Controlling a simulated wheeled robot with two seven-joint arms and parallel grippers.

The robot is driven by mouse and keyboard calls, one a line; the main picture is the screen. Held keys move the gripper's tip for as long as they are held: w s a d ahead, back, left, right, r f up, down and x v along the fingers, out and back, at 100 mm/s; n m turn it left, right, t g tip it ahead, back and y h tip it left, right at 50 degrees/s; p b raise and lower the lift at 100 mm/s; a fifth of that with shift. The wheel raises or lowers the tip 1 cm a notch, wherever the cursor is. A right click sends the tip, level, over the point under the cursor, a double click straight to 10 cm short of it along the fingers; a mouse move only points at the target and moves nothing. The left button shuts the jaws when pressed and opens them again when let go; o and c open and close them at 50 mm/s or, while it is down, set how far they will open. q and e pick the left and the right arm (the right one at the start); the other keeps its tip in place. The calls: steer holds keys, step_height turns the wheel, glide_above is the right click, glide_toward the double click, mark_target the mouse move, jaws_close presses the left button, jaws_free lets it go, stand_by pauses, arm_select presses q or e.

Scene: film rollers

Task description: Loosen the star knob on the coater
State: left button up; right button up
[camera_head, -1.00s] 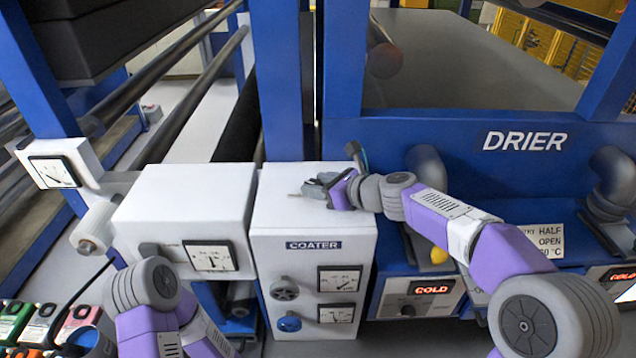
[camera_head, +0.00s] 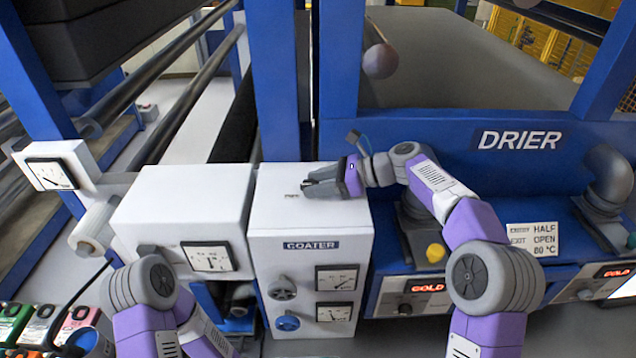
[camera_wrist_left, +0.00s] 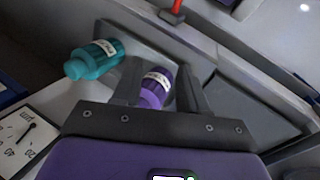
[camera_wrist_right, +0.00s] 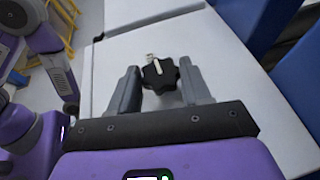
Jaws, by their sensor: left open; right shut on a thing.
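The black star knob (camera_wrist_right: 160,75) with a pale pointer mark sits on the white top of the coater (camera_head: 310,250). In the right wrist view it lies between the two fingers of my right gripper (camera_wrist_right: 159,78), which is shut on it. In the head view my right gripper (camera_head: 313,184) is low over the coater's top, its fingers pointing left, and hides the knob. My left gripper (camera_wrist_left: 155,72) is open and empty in the left wrist view. Its fingers do not show clearly in the head view.
The coater's front has a grey knob (camera_head: 282,288), a blue knob (camera_head: 288,323) and dials. A white box with a dial (camera_head: 206,257) stands to its left; the blue drier frame (camera_head: 460,140) is behind right. Teal (camera_wrist_left: 95,58) and purple (camera_wrist_left: 155,88) bottles lie beyond my left gripper.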

steer(key=shift+r, duration=0.1)
steer(key=o, duration=1.1)
steer(key=shift+c, duration=0.2)
steer(key=v, duration=0.7)
steer(key=shift+d+b, duration=0.3)
